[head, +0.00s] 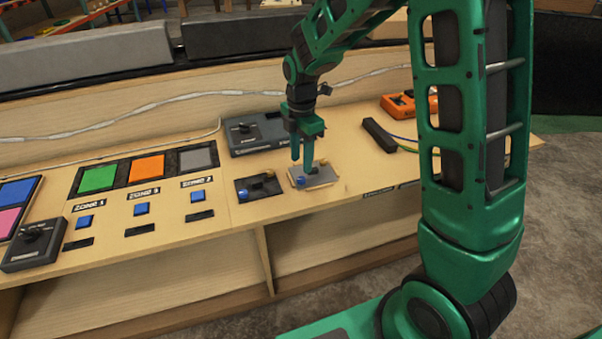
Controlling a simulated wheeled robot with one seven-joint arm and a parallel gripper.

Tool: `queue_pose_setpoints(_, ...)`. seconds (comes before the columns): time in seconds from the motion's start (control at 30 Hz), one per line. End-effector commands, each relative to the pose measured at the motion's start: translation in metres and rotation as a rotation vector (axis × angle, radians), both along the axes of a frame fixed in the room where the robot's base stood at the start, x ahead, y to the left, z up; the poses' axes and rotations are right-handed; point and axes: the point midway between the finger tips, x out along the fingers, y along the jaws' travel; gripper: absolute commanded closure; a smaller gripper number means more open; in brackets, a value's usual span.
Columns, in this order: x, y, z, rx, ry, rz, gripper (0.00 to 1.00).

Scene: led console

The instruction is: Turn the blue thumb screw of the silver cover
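The silver cover (326,177) lies on the console top, right of a dark plate (256,190). A blue thumb screw (300,182) sits at the cover's near left corner. A small dark knob-like part shows near the cover's far side, partly behind a finger. My gripper (302,166) points down over the left part of the cover, with its green fingers apart and nothing seen between them. The fingertips are close above the cover, near the blue thumb screw. I cannot tell whether they touch it.
The dark plate has a blue screw (242,195) and a yellowish one. A grey box (256,135) stands behind. A black bar (379,135) and an orange device (398,106) lie to the right. Blue buttons (141,209) and coloured panels (97,178) fill the left.

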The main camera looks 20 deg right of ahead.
Motion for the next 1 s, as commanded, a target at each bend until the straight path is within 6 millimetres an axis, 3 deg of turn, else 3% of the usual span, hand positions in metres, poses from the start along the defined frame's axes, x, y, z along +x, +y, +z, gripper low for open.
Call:
queue_pose_setpoints(0.1,-0.001,0.0,-0.023,-0.001,0.005,-0.001,0.61)
queue_pose_setpoints(0.33,-0.001,-0.001,-0.052,-0.001,0.003,-0.002,0.61)
queue_pose_setpoints(0.77,-0.001,0.0,-0.061,0.0,0.0,-0.002,0.61)
queue_pose_setpoints(0.93,0.0,0.0,-0.061,0.0,0.0,-0.002,0.97)
queue_pose_setpoints(1.0,0.0,0.0,-0.061,0.0,0.0,-0.002,1.0)
